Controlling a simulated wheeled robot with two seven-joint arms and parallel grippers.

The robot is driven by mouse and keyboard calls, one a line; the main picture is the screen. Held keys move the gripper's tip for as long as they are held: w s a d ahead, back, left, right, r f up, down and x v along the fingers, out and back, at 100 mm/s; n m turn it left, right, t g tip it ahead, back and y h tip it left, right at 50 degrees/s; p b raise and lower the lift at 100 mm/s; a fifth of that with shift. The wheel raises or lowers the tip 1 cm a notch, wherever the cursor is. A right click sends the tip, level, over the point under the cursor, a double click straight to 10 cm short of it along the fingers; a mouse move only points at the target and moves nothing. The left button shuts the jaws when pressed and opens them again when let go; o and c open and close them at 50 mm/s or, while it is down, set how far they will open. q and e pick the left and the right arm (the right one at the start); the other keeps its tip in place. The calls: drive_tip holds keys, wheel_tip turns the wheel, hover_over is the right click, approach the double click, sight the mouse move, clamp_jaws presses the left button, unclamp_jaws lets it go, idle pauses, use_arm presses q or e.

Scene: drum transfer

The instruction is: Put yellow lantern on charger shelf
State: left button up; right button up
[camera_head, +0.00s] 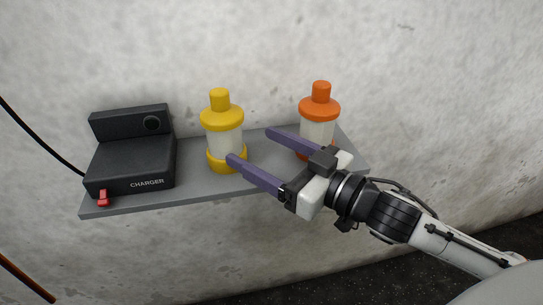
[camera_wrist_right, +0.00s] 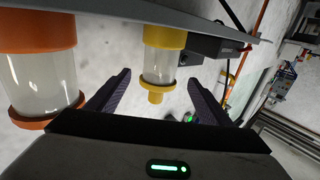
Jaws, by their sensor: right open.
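The yellow lantern (camera_head: 223,141), with a clear body between yellow cap and base, stands upright on the grey charger shelf (camera_head: 195,187), right of the black charger (camera_head: 135,165). My right gripper (camera_head: 250,146) is open and empty, reaching in from the right. Its near fingertip overlaps the lantern's base in the head view. In the right wrist view the picture is inverted, and the yellow lantern (camera_wrist_right: 160,65) hangs between the two fingers (camera_wrist_right: 160,78). I cannot tell whether the fingertips are beside it or just short of it. My left gripper is not in view.
An orange lantern (camera_head: 318,130) stands on the shelf's right part, behind the right gripper, its base partly hidden; it looms large at left in the wrist view (camera_wrist_right: 45,80). A red switch (camera_head: 103,198) is on the charger's front. A concrete wall (camera_head: 260,50) backs the shelf.

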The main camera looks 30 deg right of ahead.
drive_tip(key=shift+v, duration=1.1)
